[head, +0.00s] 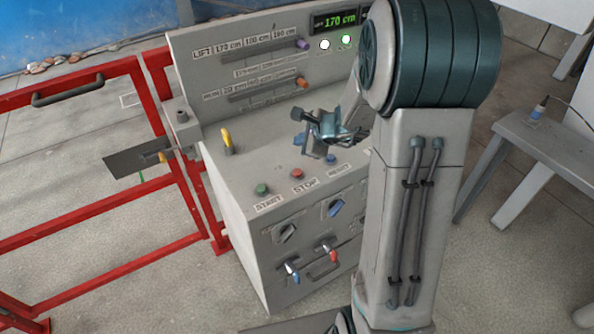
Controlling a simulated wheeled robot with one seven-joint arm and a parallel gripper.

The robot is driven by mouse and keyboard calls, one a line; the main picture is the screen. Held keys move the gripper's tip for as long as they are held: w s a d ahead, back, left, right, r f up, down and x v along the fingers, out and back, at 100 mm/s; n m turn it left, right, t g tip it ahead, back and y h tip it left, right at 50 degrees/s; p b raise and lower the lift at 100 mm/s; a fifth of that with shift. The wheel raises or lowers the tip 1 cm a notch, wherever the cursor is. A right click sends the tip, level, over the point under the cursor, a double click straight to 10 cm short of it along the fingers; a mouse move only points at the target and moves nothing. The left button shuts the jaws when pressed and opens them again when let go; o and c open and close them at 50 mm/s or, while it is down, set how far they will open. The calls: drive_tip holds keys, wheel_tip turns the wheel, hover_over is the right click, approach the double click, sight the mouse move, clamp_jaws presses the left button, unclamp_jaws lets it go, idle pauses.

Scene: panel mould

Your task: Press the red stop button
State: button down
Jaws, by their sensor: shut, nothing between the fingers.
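The red stop button (297,174) stands on the sloped top of the grey control panel, with the label STOP just below it. It looks unpressed, though its height is hard to judge. The green start button (262,189) is to its left and the blue reset button (331,159) to its right. My gripper (316,127) is shut and empty. It appears above and slightly right of the red button in the picture, apart from it. Its fingertips are small and partly hidden by its own body.
A red railing (95,207) stands left; a grey bench (550,140) stands right.

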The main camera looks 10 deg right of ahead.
drive_tip(key=b, duration=0.5)
hover_over(301, 173)
wheel_tip(301, 173, down, 7)
drive_tip(key=shift+s+a+r, duration=0.1)
drive_tip(key=shift+f+b, duration=1)
drive_tip(key=shift+b, duration=0.35)
drive_tip(key=shift+f, duration=0.1)
idle(0.6)
drive_tip(key=shift+f+b, duration=0.3)
drive_tip(key=shift+b, duration=0.3)
drive_tip(key=shift+f+b, duration=0.5)
drive_tip(key=shift+b, duration=0.1)
idle(0.4)
drive_tip(key=shift+r, duration=0.2)
drive_tip(key=shift+r+p, duration=0.6)
drive_tip(key=shift+r, duration=0.15)
